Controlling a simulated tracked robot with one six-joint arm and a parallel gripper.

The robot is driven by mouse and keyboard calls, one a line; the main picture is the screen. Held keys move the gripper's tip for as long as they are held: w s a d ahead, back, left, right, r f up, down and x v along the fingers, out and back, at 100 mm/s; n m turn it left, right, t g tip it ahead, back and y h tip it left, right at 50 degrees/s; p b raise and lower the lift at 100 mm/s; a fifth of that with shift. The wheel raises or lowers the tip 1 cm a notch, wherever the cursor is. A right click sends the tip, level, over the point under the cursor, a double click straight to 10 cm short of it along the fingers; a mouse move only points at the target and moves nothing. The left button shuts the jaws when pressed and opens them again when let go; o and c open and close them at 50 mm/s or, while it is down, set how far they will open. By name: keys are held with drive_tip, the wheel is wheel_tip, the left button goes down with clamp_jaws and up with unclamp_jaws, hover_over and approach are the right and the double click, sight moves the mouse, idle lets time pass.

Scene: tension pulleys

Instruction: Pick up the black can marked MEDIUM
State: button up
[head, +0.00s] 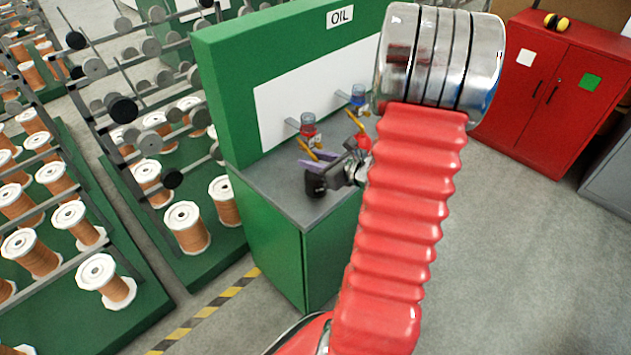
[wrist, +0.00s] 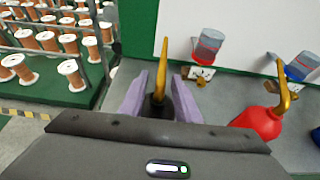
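The black can (head: 316,183) appears to stand upright on the grey counter of the green oil station, near its front left part. Its marking is too small to read. In the wrist view the black can (wrist: 158,107) shows below its yellow spout, which points up. My gripper (wrist: 160,80) has its purple fingers on both sides of the can, seemingly spread with small gaps. In the head view my gripper (head: 319,162) is at the upper part of the can. The lower part of the can is hidden by my wrist in the wrist view.
A red can (wrist: 262,122) with a yellow spout stands right of my gripper. A red-topped dispenser (head: 308,125) and a blue one (head: 358,97) are on the white back panel (head: 275,110). Wire spool racks (head: 187,228) stand left, a red cabinet (head: 545,90) right.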

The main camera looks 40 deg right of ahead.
drive_tip(key=shift+x, duration=1.5)
drive_tip(key=shift+c, duration=0.2)
clamp_jaws()
idle(0.4)
